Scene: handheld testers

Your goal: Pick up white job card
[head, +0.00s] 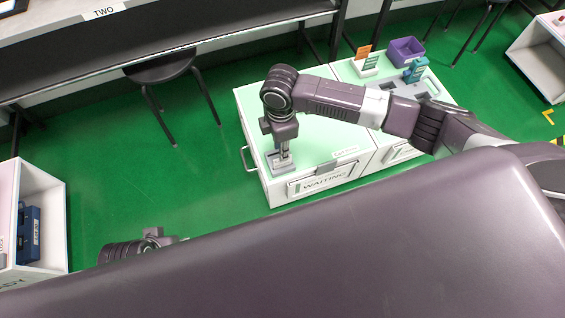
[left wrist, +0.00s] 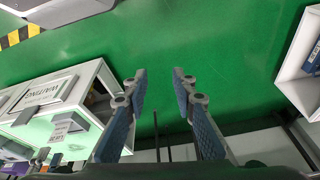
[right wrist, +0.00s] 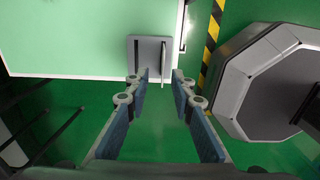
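A small grey holder (head: 282,163) sits at the front left corner of the pale green cart top. In the right wrist view it is a grey plate (right wrist: 146,60) with a thin pale upright piece (right wrist: 163,62), seen edge-on; this may be the white job card, but I cannot tell for sure. My right gripper (head: 284,152) points down just over the holder. Its fingers (right wrist: 159,74) are open, with the thin piece in line between the tips. Contact cannot be judged. My left gripper (left wrist: 159,74) is open and empty over green floor.
The cart (head: 310,135) bears a WAITING label (head: 322,181). Further along stand a purple bin (head: 405,51), a teal tester (head: 415,70) and a holder with orange and teal cards (head: 367,66). A dark stool (head: 160,69) stands behind. A grey octagonal base (right wrist: 270,80) is near the cart.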

